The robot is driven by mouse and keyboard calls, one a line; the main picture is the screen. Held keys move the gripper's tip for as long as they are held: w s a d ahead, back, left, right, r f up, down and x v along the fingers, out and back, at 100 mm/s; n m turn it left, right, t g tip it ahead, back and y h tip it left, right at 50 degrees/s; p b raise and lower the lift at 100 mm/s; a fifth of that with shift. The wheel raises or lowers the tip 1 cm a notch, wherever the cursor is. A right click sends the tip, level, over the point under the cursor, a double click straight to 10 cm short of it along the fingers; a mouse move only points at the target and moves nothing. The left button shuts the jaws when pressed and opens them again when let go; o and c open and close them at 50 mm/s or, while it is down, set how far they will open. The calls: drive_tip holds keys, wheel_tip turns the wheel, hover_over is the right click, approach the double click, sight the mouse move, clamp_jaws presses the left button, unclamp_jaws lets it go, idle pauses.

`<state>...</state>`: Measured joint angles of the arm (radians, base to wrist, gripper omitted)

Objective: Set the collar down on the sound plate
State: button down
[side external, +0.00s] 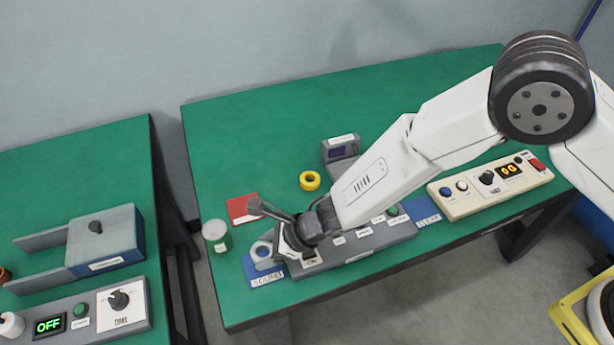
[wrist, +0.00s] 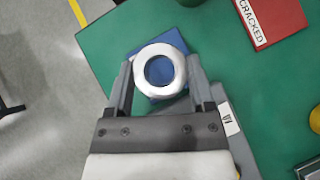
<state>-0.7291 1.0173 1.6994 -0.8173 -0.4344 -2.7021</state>
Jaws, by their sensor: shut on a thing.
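The collar is a pale silver ring (wrist: 160,52) with a round hole, held between the two fingers of my gripper (wrist: 160,75) in the wrist view. The blue sound plate (wrist: 181,43) lies under it, and blue shows through the hole. In the side view my gripper (side external: 277,236) is low at the front left of the green table. The collar (side external: 261,249) shows there over the blue plate (side external: 250,268), whose white label reads SOUND. My gripper partly hides the collar and plate. I cannot tell whether the collar touches the plate.
A red plate (side external: 243,208) marked CRACKED lies behind. A pale jar (side external: 216,236) stands left of the sound plate. A grey console (side external: 375,240) lies just right, under my arm. A yellow ring (side external: 310,181) and a grey display box (side external: 341,151) stand farther back. The back left is clear.

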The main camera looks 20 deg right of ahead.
drive_tip(key=shift+w+a+f, duration=0.2)
drive_tip(key=shift+w+f, duration=0.05)
drive_tip(key=shift+f, duration=0.1)
drive_tip(key=shift+w+a+f, duration=0.15)
drive_tip(key=shift+f, duration=1.6)
drive_tip(key=shift+f, duration=0.1)
unclamp_jaws()
drive_tip(key=shift+f, duration=0.1)
drive_tip(key=shift+r, duration=0.2)
